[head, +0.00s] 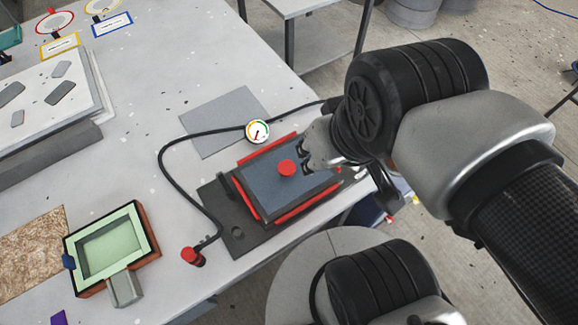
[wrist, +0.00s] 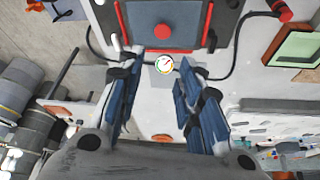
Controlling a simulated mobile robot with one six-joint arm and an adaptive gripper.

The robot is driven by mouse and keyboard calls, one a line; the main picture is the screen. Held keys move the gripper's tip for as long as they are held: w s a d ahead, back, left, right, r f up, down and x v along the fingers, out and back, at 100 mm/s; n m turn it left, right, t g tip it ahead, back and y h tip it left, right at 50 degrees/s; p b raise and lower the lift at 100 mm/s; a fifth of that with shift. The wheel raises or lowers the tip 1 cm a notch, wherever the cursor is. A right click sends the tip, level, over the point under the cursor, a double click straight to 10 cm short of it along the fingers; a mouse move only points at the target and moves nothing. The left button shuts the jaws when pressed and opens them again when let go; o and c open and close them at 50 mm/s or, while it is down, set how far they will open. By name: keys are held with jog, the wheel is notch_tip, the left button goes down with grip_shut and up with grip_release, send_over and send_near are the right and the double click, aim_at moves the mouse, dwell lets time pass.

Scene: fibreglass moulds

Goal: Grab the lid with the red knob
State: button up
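The lid (head: 270,193) is a dark blue-grey plate with a red knob (head: 287,167) on its top. It lies on a red-edged frame on a dark base (head: 219,205) at the table's right side. In the wrist view the lid (wrist: 185,12) and its red knob (wrist: 165,32) show at the top, beyond the fingers. My gripper (wrist: 157,85) is open, its two fingers apart with nothing held between them. In the head view my gripper (head: 305,157) appears just right of the knob. I cannot tell its height above the lid.
A round gauge (head: 257,131) sits by the lid's far edge, with a black hose (head: 165,160) curving to a red-capped fitting (head: 193,256). A green mould (head: 110,243) lies at the front left. A flat grey sheet (head: 205,112) lies behind. The table's right edge is close.

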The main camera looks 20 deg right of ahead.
jog(key=shift+o, duration=0.4)
jog(key=shift+a, duration=0.15)
jog(key=shift+o, duration=0.8)
jog(key=shift+w, duration=0.15)
jog(key=o, duration=0.5)
jog(key=w+n+p, duration=0.1)
jog(key=w, duration=0.1)
jog(key=w+f+n+g+p, duration=0.1)
jog(key=w, duration=0.2)
jog(key=w+p, duration=0.1)
jog(key=w, duration=0.1)
jog(key=shift+w+a+f+n+g, duration=0.15)
jog(key=shift+w+n+g, duration=0.05)
jog(key=shift+n+g, duration=0.2)
jog(key=n+g+p, duration=0.2)
jog(key=n+g, duration=0.1)
jog(key=n, duration=0.2)
send_over(286, 168)
jog(key=f, duration=2.4)
jog(key=shift+w+f, duration=0.1)
jog(key=shift+w, duration=0.1)
jog(key=shift+s+f+b, duration=0.15)
jog(key=shift+f+b, duration=0.75)
jog(key=shift+f, duration=2.2)
